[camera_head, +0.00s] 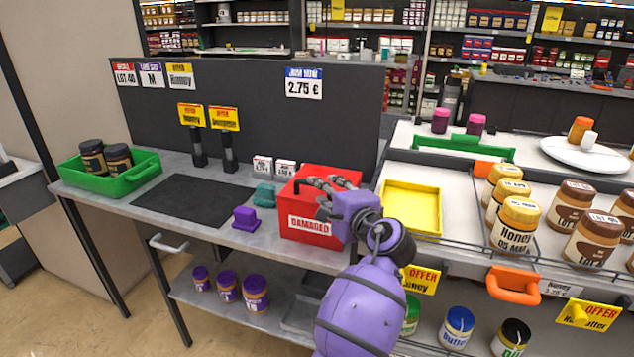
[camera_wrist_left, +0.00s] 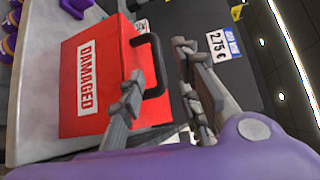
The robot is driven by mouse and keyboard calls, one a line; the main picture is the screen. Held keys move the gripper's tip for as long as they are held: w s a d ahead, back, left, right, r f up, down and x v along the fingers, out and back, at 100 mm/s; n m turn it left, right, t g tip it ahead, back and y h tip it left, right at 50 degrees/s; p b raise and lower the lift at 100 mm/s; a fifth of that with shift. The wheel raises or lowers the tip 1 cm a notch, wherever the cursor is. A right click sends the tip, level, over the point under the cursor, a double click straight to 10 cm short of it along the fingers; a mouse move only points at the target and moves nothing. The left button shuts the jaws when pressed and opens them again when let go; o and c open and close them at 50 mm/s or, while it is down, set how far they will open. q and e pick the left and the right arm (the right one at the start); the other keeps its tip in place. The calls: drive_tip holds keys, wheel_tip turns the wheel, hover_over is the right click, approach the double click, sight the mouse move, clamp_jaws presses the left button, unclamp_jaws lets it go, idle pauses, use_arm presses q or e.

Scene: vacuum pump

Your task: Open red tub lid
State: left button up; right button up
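The red tub (camera_head: 299,224) with a white "DAMAGED" label stands on the grey counter. It also shows in the left wrist view (camera_wrist_left: 98,50). Its red lid (camera_head: 322,173) looks closed. A black handle (camera_wrist_left: 156,60) stands up from the lid side in the left wrist view; in the head view the fingers largely hide it. My left gripper (camera_head: 332,190) is over the tub's top right part. In the left wrist view its fingers (camera_wrist_left: 160,103) are spread, with the handle showing between them. I cannot tell whether a finger touches it. My right gripper is not in view.
A yellow crate (camera_head: 412,209) is close to the tub's right. A purple block (camera_head: 246,220) and a teal block (camera_head: 264,195) are to its left. Small white boxes (camera_head: 274,168) and the dark panel (camera_head: 250,110) are behind. Honey jars (camera_head: 515,225) stand further right.

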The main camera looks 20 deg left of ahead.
use_arm(q)
drive_tip(key=x, duration=0.6)
drive_tip(key=shift+w+a+f, duration=0.2)
drive_tip(key=shift+a, duration=0.05)
drive_tip(key=shift+c, duration=0.4)
clamp_jaws()
